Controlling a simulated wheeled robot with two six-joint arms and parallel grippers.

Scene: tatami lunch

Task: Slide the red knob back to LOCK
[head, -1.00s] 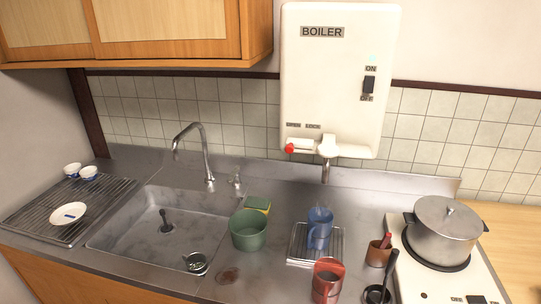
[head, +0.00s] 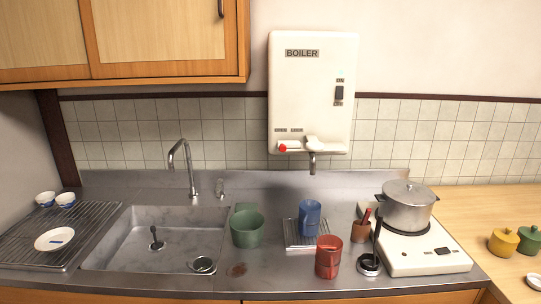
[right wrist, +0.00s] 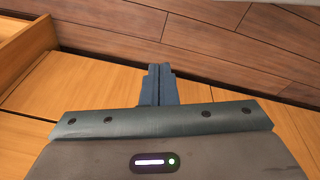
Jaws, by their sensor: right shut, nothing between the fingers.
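The white boiler (head: 312,100) hangs on the wall above the counter. Its red knob (head: 283,148) is at the lower left of the boiler's front, at the left end of a short white slide, under two small labels too small to read here. A white spout fitting (head: 313,142) is just right of it. My right gripper (right wrist: 159,70) shows only in the right wrist view; its fingers are shut together and empty, above wooden panels and apart from the boiler. My left gripper is in neither view.
A wall cabinet (head: 165,40) overhangs at upper left. The air before the boiler is clear.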

